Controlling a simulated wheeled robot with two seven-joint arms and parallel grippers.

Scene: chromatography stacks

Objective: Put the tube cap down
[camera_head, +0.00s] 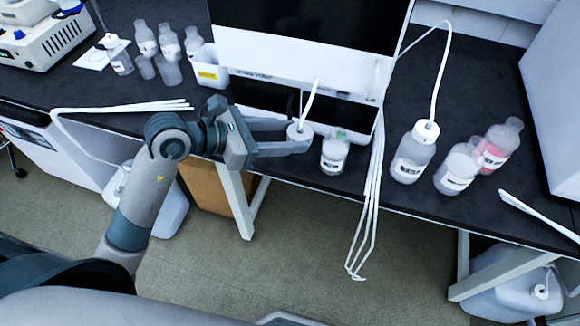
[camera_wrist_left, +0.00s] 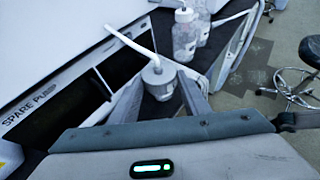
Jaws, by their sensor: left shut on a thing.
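The white tube cap (camera_head: 298,132) with a short white tube rising from it is between the fingertips of my left gripper (camera_head: 300,138), which is shut on it. In the left wrist view the tube cap (camera_wrist_left: 158,72) sits between the two fingers (camera_wrist_left: 160,90), its tube leaning up to the left. The cap is above the front part of the black bench, in front of the white pump unit (camera_head: 300,62). A labelled bottle (camera_head: 335,155) stands close to its right. Whether the cap touches the bench cannot be told. My right gripper is not in view.
A bottle with a tube in its cap (camera_head: 412,155) and two more bottles (camera_head: 458,170) (camera_head: 497,145) stand to the right. White tubes (camera_head: 372,190) hang over the bench edge. Several bottles (camera_head: 168,45) and a white bin (camera_head: 208,68) stand at the left.

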